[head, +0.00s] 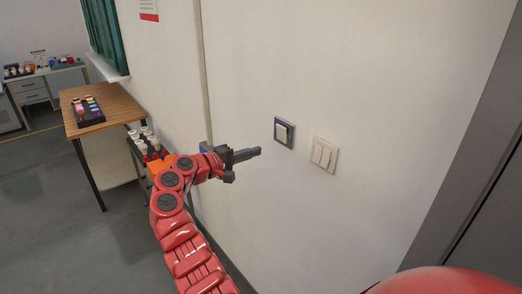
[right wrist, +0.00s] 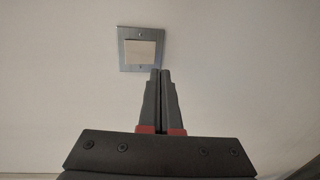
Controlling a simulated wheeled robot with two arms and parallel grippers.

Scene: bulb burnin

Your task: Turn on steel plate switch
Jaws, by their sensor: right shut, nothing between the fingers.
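The steel plate switch (head: 284,132) is on the white wall, a grey metal plate with one cream rocker. In the right wrist view the steel plate switch (right wrist: 143,48) shows its screws above and below the rocker. I cannot tell which way the rocker is tipped. My right gripper (head: 257,151) is shut and empty, to the left of and a little below the plate in the head view, with a visible gap. In the right wrist view its fingertips (right wrist: 161,72) overlap the plate's lower right corner. My left gripper is not in view.
A cream double switch (head: 324,154) is right of the steel plate. A grey door frame (head: 455,150) stands at the right. A wooden table (head: 118,96) with a tray of coloured items, and a small rack of white-topped items (head: 146,139), stand left along the wall.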

